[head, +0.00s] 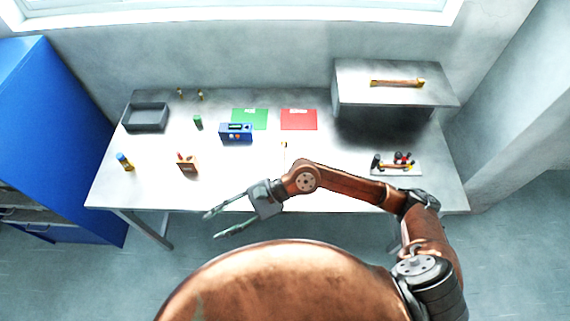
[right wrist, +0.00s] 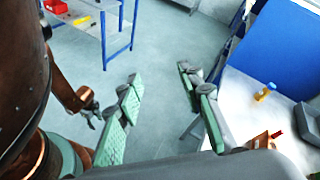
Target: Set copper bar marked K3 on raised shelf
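A copper-coloured bar (head: 398,83) with yellowish ends lies flat on top of the raised shelf (head: 360,69) at the back right of the table; no marking on it is readable. My right gripper (head: 211,225) is open and empty at the table's front edge, well away from the bar and shelf. Its spread fingers also show in the right wrist view (right wrist: 160,74), with only floor between them. A small copper arm end at the left of the right wrist view looks like my left gripper (right wrist: 91,112); its fingers are too small to read.
A white tray (head: 414,173) with dark, red and copper-coloured items stands at the front right. A grey bin (head: 146,118), a blue box (head: 236,138), green (head: 262,125) and red (head: 299,125) mats and small items occupy the table. The shelf top left of the bar is clear.

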